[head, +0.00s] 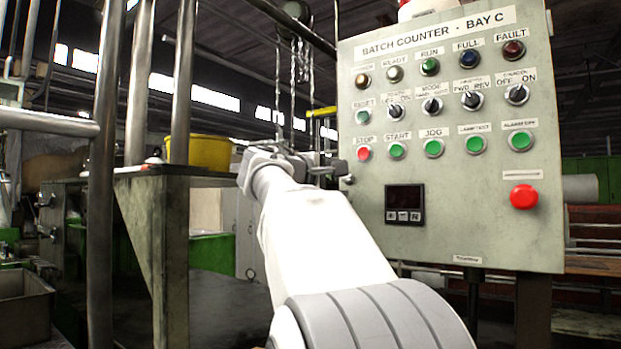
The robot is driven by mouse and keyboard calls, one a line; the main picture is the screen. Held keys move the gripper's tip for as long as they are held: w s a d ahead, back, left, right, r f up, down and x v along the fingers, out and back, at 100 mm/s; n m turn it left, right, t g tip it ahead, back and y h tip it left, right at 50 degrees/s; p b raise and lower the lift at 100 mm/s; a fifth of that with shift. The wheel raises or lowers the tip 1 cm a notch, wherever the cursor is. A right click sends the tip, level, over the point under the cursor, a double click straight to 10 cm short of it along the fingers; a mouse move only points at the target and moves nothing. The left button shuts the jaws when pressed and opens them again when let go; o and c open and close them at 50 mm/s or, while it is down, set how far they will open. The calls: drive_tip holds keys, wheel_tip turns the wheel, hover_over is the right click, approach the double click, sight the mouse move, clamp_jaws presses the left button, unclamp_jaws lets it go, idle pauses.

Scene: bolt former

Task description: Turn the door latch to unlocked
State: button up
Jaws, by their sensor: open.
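The control panel (455,245) is a grey-green box labelled "BATCH COUNTER · BAY C", filling the right half of the head view. A small metal part (347,180) sticks out at its left edge and looks like the door latch; its turned position is too small to read. My white arm reaches up from the bottom middle. My gripper (328,168) is open, at the panel's left edge close to that metal part. I cannot tell whether they touch, and the fingers are small and partly hidden by my wrist.
The panel face carries lamps, selector switches (432,105), push buttons (397,151), a small display (404,205) and a red stop button (523,196). A yellow bin (205,152) and metal posts (102,180) stand at left. Overhead, chains hang behind my gripper.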

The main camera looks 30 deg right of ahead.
drive_tip(key=v, duration=1.4)
drive_tip(key=shift+a, duration=0.35)
drive_tip(key=shift+s, duration=0.15)
drive_tip(key=s+a+f+y, duration=0.1)
drive_tip(key=s+f+y, duration=0.25)
drive_tip(key=f, duration=0.65)
drive_tip(key=s+a+f+y, duration=0.1)
drive_tip(key=s+f+y, duration=0.25)
drive_tip(key=f, duration=0.55)
drive_tip(key=s+a+f+m+y, duration=0.25)
drive_tip(key=s+a+f, duration=0.2)
drive_tip(key=f, duration=0.25)
drive_tip(key=s+a+f+m+g+y+p, duration=0.1)
drive_tip(key=s+a+f+y, duration=0.35)
drive_tip(key=f, duration=0.35)
drive_tip(key=s+a+f+m+y, duration=0.1)
drive_tip(key=s+a+f+y, duration=0.3)
drive_tip(key=f, duration=0.3)
wheel_tip(320, 180, up, 22)
drive_tip(key=h+p, duration=0.1)
drive_tip(key=p, duration=2.1)
drive_tip(key=shift+w+a, duration=0.2)
drive_tip(key=shift+a, duration=0.1)
drive_tip(key=shift+c, duration=0.9)
